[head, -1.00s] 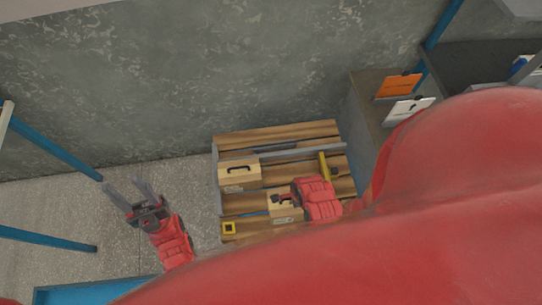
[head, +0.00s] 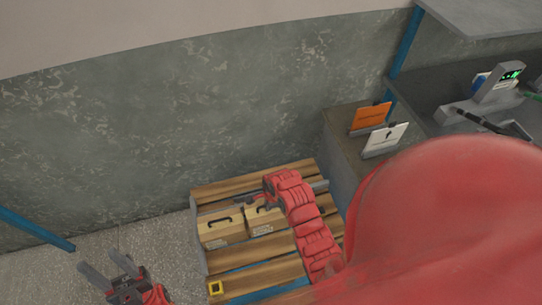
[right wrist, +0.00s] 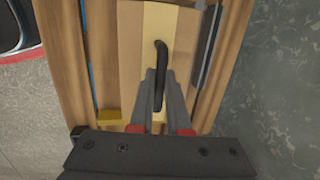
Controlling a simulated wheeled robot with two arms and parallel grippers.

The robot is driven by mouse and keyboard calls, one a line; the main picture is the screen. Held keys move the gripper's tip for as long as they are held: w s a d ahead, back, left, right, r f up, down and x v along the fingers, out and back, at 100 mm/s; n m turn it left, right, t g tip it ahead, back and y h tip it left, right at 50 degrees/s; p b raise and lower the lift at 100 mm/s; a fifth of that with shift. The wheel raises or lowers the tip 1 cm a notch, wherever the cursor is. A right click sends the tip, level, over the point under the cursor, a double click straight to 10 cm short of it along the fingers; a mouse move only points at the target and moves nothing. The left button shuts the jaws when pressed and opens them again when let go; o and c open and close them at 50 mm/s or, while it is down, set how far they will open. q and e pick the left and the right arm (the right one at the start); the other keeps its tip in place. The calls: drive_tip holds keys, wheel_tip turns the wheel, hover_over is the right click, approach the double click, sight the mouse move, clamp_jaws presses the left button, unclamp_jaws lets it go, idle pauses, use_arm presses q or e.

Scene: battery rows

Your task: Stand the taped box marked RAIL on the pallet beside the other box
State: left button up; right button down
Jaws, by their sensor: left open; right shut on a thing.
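My right gripper (head: 267,203) is shut on the black handle of a tan box (head: 262,222), and the arm covers part of the box. In the right wrist view the fingers (right wrist: 160,85) close on that handle, and a paler tape strip runs along the box top (right wrist: 130,30). The other tan box (head: 221,232), also with a black handle, stands just left of it on the wooden pallet (head: 262,274). I cannot tell whether the held box touches the pallet. The box lettering is too small to read. My left gripper (head: 101,262) is open and empty, left of the pallet.
A grey rail runs along the pallet behind the boxes. A yellow square marker (head: 215,288) and a blue strip sit at its near side. A cabinet (head: 345,140) with orange and white cards stands to the right. The concrete wall (head: 200,110) is behind.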

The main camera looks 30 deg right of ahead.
drive_tip(key=shift+w+r, duration=0.1)
drive_tip(key=shift+w, duration=0.25)
wheel_tip(320, 180, down, 4)
drive_tip(key=b, duration=0.3)
drive_tip(key=shift+r, duration=0.2)
drive_tip(key=shift+s+r, duration=0.1)
drive_tip(key=shift+s, duration=0.05)
drive_tip(key=c, duration=0.9)
unclamp_jaws()
